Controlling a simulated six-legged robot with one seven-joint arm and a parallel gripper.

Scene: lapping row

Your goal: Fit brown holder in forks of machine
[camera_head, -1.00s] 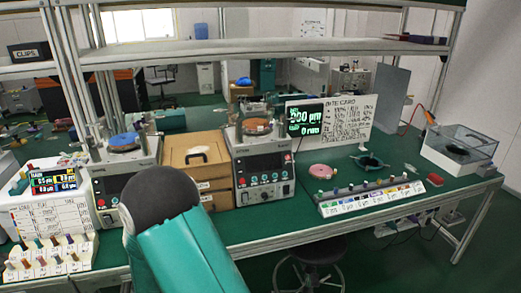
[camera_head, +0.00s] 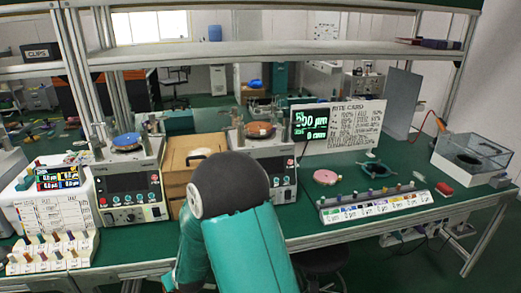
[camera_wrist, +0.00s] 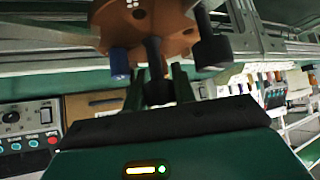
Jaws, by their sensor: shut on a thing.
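In the wrist view a brown holder (camera_wrist: 165,24), a rounded body with small holes, is at the top, partly cut off by the frame. A dark stem and a blue knob (camera_wrist: 118,62) hang below it. My gripper (camera_wrist: 158,84) is shut on the holder's dark stem. In the head view my arm hides the gripper, and I cannot clearly make out the held holder. Two machines stand on the bench: one with a blue plate (camera_head: 127,141) on the left, one with an orange-brown plate (camera_head: 258,130) partly behind my arm. Their forks are not clear.
A wooden box (camera_head: 190,160) stands between the machines. To the right are a pink disc (camera_head: 325,177), a dark green ring (camera_head: 370,168), a labelled strip (camera_head: 375,203) and a clear case (camera_head: 470,158). A shelf (camera_head: 270,50) spans above the bench.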

